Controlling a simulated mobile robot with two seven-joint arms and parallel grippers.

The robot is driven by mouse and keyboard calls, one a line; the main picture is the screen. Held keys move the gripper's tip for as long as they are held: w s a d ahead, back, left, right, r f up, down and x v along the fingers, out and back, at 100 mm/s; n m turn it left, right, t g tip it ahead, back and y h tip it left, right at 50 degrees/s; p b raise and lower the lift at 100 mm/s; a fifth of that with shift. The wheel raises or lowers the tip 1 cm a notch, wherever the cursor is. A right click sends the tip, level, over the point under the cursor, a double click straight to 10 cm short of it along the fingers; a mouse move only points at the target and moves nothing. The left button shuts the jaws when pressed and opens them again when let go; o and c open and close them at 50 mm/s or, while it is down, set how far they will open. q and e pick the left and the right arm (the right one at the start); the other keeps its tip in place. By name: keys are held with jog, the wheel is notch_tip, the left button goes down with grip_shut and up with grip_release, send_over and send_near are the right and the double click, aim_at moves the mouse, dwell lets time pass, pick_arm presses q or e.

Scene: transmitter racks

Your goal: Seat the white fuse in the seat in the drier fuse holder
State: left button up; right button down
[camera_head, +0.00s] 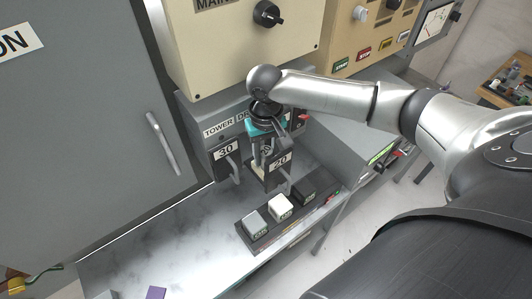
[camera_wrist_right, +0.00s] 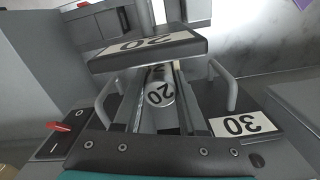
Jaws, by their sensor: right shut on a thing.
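My right gripper (camera_head: 264,158) reaches down at the tower and drier units, its teal part uppermost. It is shut on the white fuse (camera_wrist_right: 159,92), a pale cylinder marked 20, which shows end-on between the fingers in the wrist view. The drier fuse holder (camera_head: 279,163) has a dark front plate marked 20 and a metal handle. Its plate also shows in the wrist view (camera_wrist_right: 150,45), just beyond the fuse. The seat is hidden by the gripper and plate; I cannot tell whether the fuse touches it. My left gripper is out of view.
The tower holder (camera_head: 226,153), marked 30, is close on the left. A dark tray (camera_head: 262,242) with grey, white and black blocks lies in front on the grey bench (camera_head: 190,245). A grey cabinet (camera_head: 90,120) stands left. The bench's left part is mostly free.

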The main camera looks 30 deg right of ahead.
jog(key=shift+f, duration=0.15)
jog(key=shift+c, duration=2.3)
grip_release()
notch_tip(320, 180, up, 8)
jog(key=shift+f, duration=0.1)
